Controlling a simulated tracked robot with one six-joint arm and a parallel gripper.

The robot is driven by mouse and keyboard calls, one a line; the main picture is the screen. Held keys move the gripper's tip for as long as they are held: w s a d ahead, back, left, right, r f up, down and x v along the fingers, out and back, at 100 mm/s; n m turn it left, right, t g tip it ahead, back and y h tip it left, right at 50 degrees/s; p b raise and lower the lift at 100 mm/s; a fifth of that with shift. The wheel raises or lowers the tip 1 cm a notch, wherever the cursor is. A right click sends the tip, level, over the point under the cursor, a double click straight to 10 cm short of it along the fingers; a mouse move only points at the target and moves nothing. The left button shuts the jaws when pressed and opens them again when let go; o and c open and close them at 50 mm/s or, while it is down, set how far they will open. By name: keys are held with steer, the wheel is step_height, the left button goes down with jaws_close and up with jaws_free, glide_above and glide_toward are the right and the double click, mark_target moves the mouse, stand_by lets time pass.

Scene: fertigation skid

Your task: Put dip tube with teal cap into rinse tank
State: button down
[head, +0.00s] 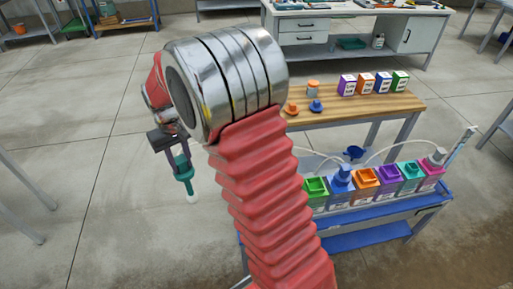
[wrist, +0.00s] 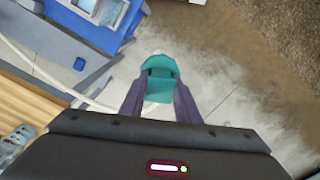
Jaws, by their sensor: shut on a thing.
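The dip tube with the teal cap (head: 184,172) hangs upright from my gripper (head: 174,146), left of my arm in the head view. Its pale lower end points at the floor. In the wrist view the teal cap (wrist: 160,72) sits between my two fingers (wrist: 158,98), which are shut on it. Coloured tanks stand in a row on a blue cart: green (head: 316,187), one with a blue cap in it (head: 342,184), orange (head: 365,180), purple (head: 389,176), teal (head: 411,172) and pink (head: 432,167). Labels are too small to read, so I cannot tell which is the rinse tank.
My arm hides the cart's left part. Pale hoses (head: 396,146) arch above the tanks, and a blue funnel-like piece (head: 354,152) is behind them. A wooden bench (head: 350,110) behind holds several boxes and small caps. The floor (head: 120,210) under my gripper is clear.

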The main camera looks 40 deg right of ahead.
steer(key=s+d+r+m, duration=0.1)
steer(key=s+d, duration=0.4)
steer(key=d, duration=0.5)
steer(key=s+d+r+m, duration=0.2)
steer(key=s+d+m, duration=0.2)
steer(key=d, duration=0.7)
steer(key=shift+s+d, duration=0.25)
steer(key=shift+s, duration=1)
steer(key=shift+f, duration=0.1)
step_height(320, 180, down, 18)
steer(key=c, duration=1.3)
jaws_free()
steer(key=shift+o, duration=0.2)
